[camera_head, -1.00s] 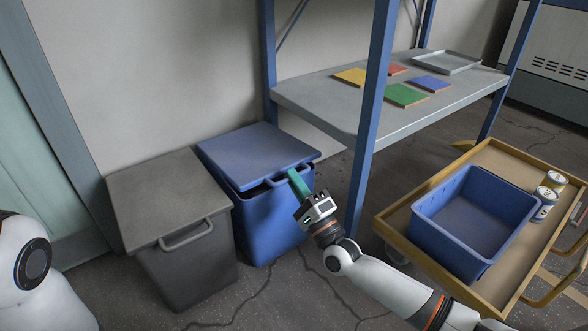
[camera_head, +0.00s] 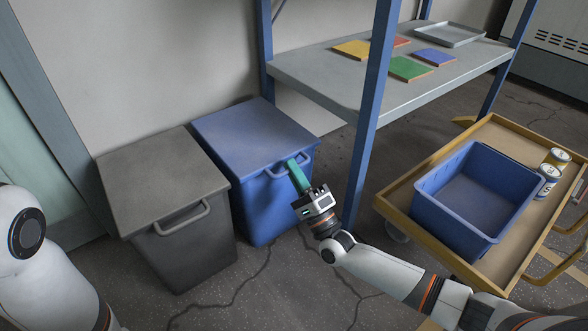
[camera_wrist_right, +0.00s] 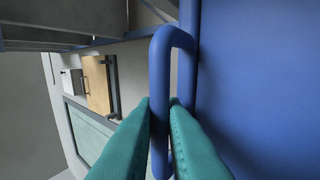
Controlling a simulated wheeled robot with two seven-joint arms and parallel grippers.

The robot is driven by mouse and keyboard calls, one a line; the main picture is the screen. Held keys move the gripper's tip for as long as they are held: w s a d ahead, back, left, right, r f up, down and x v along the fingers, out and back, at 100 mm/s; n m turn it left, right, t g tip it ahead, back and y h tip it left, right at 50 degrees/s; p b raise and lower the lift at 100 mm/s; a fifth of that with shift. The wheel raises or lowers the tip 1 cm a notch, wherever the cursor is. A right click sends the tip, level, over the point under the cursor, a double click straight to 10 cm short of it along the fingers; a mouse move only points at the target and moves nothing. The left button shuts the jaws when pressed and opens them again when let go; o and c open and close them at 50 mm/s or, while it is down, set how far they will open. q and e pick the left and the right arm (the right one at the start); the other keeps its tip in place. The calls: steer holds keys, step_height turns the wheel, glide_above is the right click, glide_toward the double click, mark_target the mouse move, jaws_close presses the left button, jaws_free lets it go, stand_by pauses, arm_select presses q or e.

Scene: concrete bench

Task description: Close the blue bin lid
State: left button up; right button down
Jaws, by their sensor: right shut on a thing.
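The blue bin (camera_head: 266,209) stands on the floor beside the grey bin, with its flat blue lid (camera_head: 250,136) lying level on top and no gap visible at the front edge. My right gripper (camera_head: 296,170) has teal fingers shut on the lid's handle (camera_head: 274,172) at the front right. In the right wrist view the blue handle (camera_wrist_right: 161,75) runs between the two fingertips (camera_wrist_right: 160,112), and the blue front surface fills the right side. My left gripper is out of view; only part of the left arm shows at the left edge.
A grey lidded bin (camera_head: 184,247) stands close on the left. A blue shelf post (camera_head: 366,130) rises just right of the blue bin. A cart (camera_head: 398,202) with a blue crate (camera_head: 455,225) and cans (camera_head: 547,179) stands at the right. Floor in front is clear.

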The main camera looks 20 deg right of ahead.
steer(key=c, duration=1.8)
jaws_free()
step_height(320, 180, down, 3)
steer(key=shift+a+r+g, duration=0.1)
steer(key=shift+a+g, duration=0.05)
steer(key=shift+g, duration=0.15)
steer(key=o, duration=0.3)
steer(key=shift+w, duration=0.1)
steer(key=shift+s+f, duration=0.25)
steer(key=p+v, duration=0.1)
steer(key=v, duration=0.2)
steer(key=p+v, duration=0.2)
steer(key=v, duration=0.2)
steer(key=p+v, duration=0.1)
steer(key=v, duration=0.3)
steer(key=shift+s+r, duration=0.15)
steer(key=shift+r, duration=0.2)
steer(key=shift+r, duration=0.1)
